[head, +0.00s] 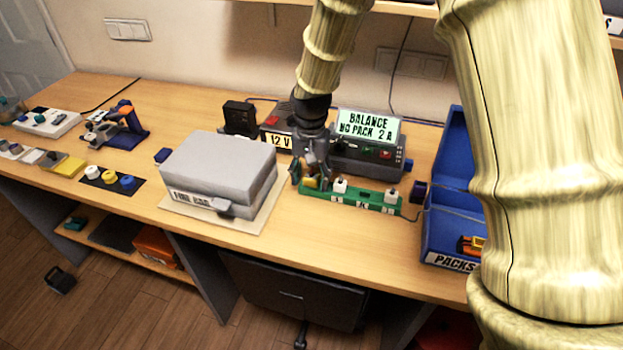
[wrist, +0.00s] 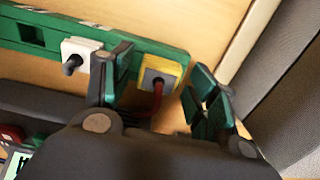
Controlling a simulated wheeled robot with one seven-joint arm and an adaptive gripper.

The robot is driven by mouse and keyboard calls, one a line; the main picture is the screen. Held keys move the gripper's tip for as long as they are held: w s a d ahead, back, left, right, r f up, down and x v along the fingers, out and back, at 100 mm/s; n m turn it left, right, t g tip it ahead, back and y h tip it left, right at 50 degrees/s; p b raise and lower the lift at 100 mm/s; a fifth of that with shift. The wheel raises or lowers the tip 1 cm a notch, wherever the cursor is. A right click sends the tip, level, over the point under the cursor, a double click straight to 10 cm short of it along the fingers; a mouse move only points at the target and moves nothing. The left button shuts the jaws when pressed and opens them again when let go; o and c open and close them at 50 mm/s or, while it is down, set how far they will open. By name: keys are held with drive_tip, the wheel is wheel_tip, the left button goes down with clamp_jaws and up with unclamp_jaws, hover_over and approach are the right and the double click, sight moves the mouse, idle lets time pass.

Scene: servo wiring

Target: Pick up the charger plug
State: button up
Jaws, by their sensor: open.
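A yellow plug (wrist: 163,72) with a grey centre and a red cord sits in the left end of a green socket strip (head: 352,199); it also shows in the head view (head: 311,183), partly hidden by my gripper. My gripper (wrist: 160,65) is open, with one finger on each side of the yellow plug, not visibly closed on it. White plugs (head: 340,186) and (head: 391,197) sit farther right along the strip; one shows beside a finger in the wrist view (wrist: 78,55). I cannot read which plug is the charger's.
A grey box labelled FIRE BOX (head: 220,165) stands close left of the strip. The charger unit (head: 366,150) with a lit display stands behind it. A blue PACKS bin (head: 440,225) is at the right. The bench front is clear.

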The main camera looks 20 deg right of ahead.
sight(312, 178)
drive_tip(key=shift+s+r, duration=0.2)
drive_tip(key=shift+s, duration=0.05)
drive_tip(key=shift+c, duration=1)
drive_tip(key=shift+w, duration=0.1)
drive_tip(key=c, duration=0.9)
drive_tip(key=shift+r, duration=0.6)
drive_tip(key=shift+s+a+r+b, duration=0.1)
drive_tip(key=shift+s+r+b, duration=0.1)
drive_tip(key=shift+r+b, duration=0.25)
drive_tip(key=shift+s+r+b, duration=0.2)
drive_tip(key=shift+r, duration=0.45)
drive_tip(key=s+a+b, duration=0.1)
drive_tip(key=s+a, duration=0.1)
drive_tip(key=s, duration=0.5)
drive_tip(key=s+a+r+b, duration=0.1)
drive_tip(key=s+a, duration=0.2)
drive_tip(key=s, duration=0.4)
drive_tip(key=shift+s+r, duration=0.25)
drive_tip(key=shift+r, duration=0.05)
